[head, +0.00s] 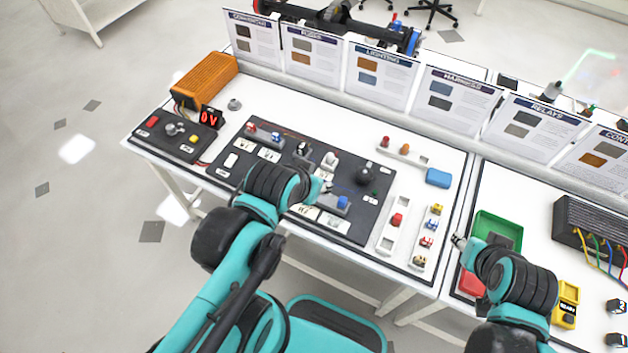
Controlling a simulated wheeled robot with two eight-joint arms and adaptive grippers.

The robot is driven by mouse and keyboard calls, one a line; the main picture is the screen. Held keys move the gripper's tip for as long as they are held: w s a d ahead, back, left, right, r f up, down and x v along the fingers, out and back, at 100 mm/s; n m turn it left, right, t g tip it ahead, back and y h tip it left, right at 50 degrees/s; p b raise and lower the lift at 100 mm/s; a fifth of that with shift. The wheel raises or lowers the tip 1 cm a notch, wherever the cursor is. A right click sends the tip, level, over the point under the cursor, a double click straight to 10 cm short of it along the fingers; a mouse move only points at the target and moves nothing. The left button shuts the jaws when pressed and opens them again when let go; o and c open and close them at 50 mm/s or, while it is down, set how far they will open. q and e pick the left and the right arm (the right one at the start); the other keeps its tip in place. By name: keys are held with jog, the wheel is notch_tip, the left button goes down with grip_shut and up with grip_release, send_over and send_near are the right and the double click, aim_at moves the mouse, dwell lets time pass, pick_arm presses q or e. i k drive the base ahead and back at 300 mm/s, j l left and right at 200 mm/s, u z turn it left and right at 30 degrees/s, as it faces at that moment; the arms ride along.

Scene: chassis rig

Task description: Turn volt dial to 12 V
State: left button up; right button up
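A small dark control panel (168,136) lies at the left end of the table. It carries a grey dial (173,129), a red button and a yellow button. I cannot read the dial's markings. A red display (209,117) beside it reads 0 V. My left gripper (326,187) is over the larger black board, well to the right of the dial and apart from it. My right gripper (458,240) is near the table seam, left of a green bin. Both gripper tips are too small to tell open from shut.
An orange power supply (205,80) stands behind the panel. The black board (350,225) with several switches and connectors fills the table's middle. White strips with small parts and a blue block (438,178) lie to its right. Upright cards line the back edge. A green bin (498,230) stands at right.

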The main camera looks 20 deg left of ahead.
aim_at(171, 131)
jog(key=k+u, duration=0.15)
jog(key=u, duration=1.8)
jog(key=j+z, duration=0.1)
jog(key=z, duration=0.65)
jog(key=i+j+z, duration=0.2)
jog(key=j+z, duration=0.15)
jog(key=i+j+z, duration=0.1)
jog(key=j+z, duration=0.25)
jog(key=j, duration=0.2)
jog(key=i+j+z, duration=0.1)
jog(key=j+z, duration=0.25)
jog(key=j, duration=0.15)
jog(key=j+z, duration=0.15)
jog(key=j, duration=1.65)
